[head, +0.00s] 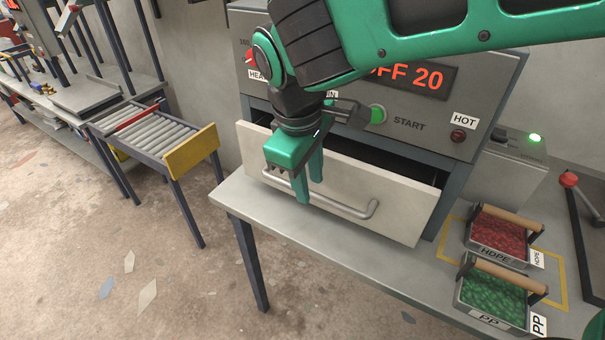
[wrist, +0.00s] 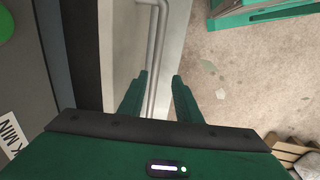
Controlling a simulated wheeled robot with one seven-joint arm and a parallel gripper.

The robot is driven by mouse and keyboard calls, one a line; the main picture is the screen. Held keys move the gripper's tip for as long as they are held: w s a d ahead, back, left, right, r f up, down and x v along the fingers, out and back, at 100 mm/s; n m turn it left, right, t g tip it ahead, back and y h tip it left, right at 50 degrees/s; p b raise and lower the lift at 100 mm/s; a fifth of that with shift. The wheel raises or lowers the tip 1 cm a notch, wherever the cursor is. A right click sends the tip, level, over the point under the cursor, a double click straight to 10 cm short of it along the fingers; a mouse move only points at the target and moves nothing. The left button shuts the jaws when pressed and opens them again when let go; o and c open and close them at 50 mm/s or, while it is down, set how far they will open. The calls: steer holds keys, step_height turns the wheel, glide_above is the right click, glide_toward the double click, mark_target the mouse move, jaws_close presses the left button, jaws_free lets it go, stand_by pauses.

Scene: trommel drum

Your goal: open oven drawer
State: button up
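The oven drawer has a cream front panel (head: 400,205) with a grey bar handle (head: 350,212). The panel stands out from the grey oven body, with a dark gap behind its top edge, so the drawer is partly open. My green gripper (head: 308,190) is at the left part of the handle, fingers pointing down. In the wrist view, the handle (wrist: 153,75) passes between the two spread fingers of my gripper (wrist: 159,78). The bar lies nearer the left finger, and a gap shows to the right finger. Whether the left finger touches the bar is unclear.
The oven panel has a red display (head: 415,77), a green START button (head: 378,115) and a HOT lamp (head: 458,136). HDPE (head: 497,257) and PP (head: 490,318) trays stand on the bench at right. A roller table (head: 150,135) stands left; the floor before the drawer is open.

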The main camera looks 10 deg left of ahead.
step_height(320, 180, up, 7)
steer(key=s, duration=0.1)
glide_toward(315, 185)
steer(key=shift+s+d+f, duration=0.1)
steer(key=shift+s+f, duration=0.2)
steer(key=shift+s, duration=0.4)
steer(key=shift+s+d+f, duration=0.1)
steer(key=shift+s+f, duration=0.15)
steer(key=shift+s, duration=0.4)
steer(key=shift+s+f, duration=0.3)
steer(key=shift+s, duration=0.4)
steer(key=shift+r, duration=0.1)
steer(key=shift+r, duration=3.5)
steer(key=f, duration=0.7)
steer(key=w+f, duration=0.1)
steer(key=f, duration=0.2)
steer(key=shift+d+f, duration=0.25)
steer(key=shift+d, duration=0.15)
steer(key=shift+c, duration=0.3)
jaws_close()
